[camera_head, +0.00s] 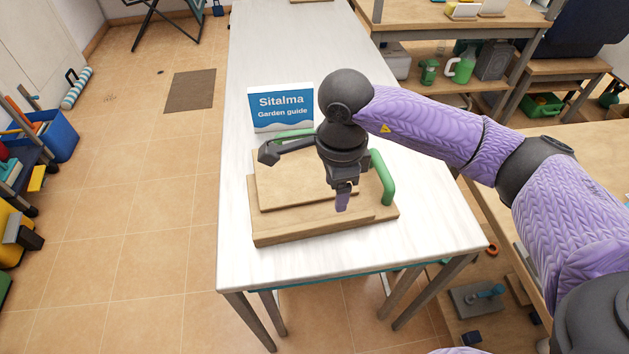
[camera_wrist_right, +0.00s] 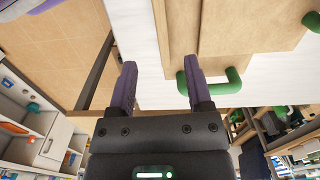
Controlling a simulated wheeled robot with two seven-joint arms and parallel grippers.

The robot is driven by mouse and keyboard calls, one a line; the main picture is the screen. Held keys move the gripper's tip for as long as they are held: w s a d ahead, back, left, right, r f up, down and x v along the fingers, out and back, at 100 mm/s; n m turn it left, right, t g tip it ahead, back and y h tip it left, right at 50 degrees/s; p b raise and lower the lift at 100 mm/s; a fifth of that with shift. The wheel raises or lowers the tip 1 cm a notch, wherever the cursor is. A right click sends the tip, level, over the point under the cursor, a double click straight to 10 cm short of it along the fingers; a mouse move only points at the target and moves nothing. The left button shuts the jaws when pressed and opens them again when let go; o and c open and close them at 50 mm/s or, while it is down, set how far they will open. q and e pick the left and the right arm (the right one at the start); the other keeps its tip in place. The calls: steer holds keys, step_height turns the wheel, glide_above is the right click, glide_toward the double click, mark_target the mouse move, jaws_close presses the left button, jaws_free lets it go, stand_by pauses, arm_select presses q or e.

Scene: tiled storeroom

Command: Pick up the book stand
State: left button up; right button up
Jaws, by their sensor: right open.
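The book stand (camera_head: 300,226) is a light wooden board with a raised panel and green handles, lying on the white table. One green handle (camera_head: 383,177) is at its right side, another at its back edge. My right gripper (camera_head: 342,200) is above the right part of the stand, fingers pointing down, just left of the right handle. In the wrist view my right gripper (camera_wrist_right: 158,78) is open and empty; one purple finger overlaps the handle (camera_wrist_right: 222,84), and contact cannot be told. The wood (camera_wrist_right: 245,28) fills the upper right there. My left gripper is not in view.
A blue and white "Sitalma Garden guide" sign or book (camera_head: 281,106) stands behind the book stand. A dark angled piece (camera_head: 270,152) lies over the stand's left back. The white table (camera_head: 300,50) is clear toward the back. A wooden bench (camera_head: 560,165) is at the right.

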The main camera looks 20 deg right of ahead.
mark_target(334, 220)
step_height(334, 220, down, 9)
steer(key=b, duration=0.3)
steer(key=shift+d+f+b, duration=0.1)
steer(key=shift+f+b, duration=0.1)
steer(key=shift+b, duration=0.1)
steer(key=shift+f, duration=0.2)
steer(key=shift+r, duration=0.15)
steer(key=shift+c, duration=0.3)
steer(key=c, duration=0.7)
jaws_close()
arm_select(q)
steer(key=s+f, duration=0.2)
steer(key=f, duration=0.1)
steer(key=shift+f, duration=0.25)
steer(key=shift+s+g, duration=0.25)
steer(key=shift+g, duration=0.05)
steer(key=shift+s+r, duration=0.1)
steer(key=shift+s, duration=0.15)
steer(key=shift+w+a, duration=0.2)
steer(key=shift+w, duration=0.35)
